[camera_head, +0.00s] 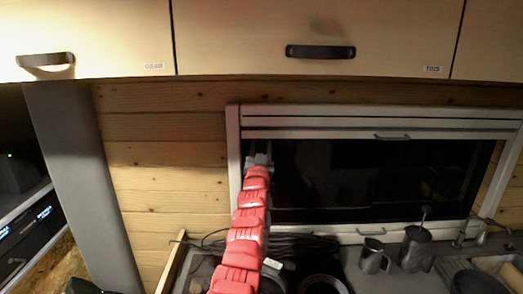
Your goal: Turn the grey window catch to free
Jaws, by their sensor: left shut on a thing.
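The window (381,180) has a pale frame and a dark pane, and sits in the wooden wall below the cupboards. My left gripper (259,158), at the end of my red arm, is at the upper left corner of the pane, just inside the frame. It is shut on the grey window catch, which is small here and mostly hidden by the jaws. I cannot tell which way the catch is turned. My right gripper is not in view.
Overhead cupboards with dark handles (320,51) run above the window. A metal jug (373,256), a dark pot (416,249), a tap (462,235) and a sink stand on the counter at the right. A grey post (75,170) stands at the left.

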